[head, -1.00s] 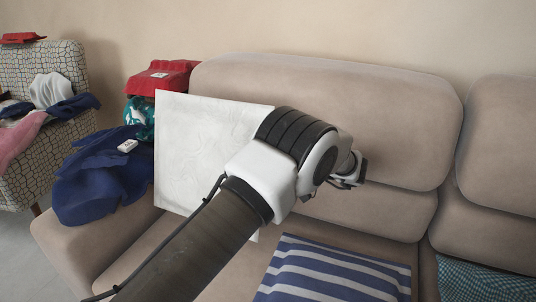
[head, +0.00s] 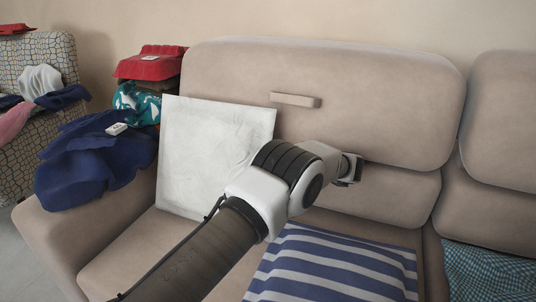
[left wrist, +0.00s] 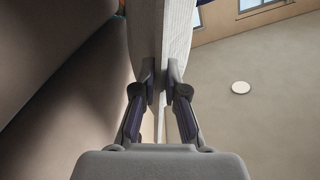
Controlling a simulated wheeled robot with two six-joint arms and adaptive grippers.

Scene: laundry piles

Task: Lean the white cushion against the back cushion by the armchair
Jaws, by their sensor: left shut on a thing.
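The white cushion (head: 205,150) stands nearly upright at the left end of the sofa seat, in front of the beige back cushion (head: 390,105). Whether it touches the back cushion cannot be told. In the left wrist view my left gripper (left wrist: 160,78) is shut on the edge of the white cushion (left wrist: 174,30), one finger on each face. The patterned armchair (head: 45,55) is at the far left. My right gripper is not in view.
Blue clothes (head: 85,165) with a small white box (head: 117,129) lie over the sofa arm. A teal cloth (head: 137,103) and a red item (head: 150,62) are piled behind. A striped blue cushion (head: 335,265) lies on the seat. A beige bar (head: 296,100) shows before the back cushion.

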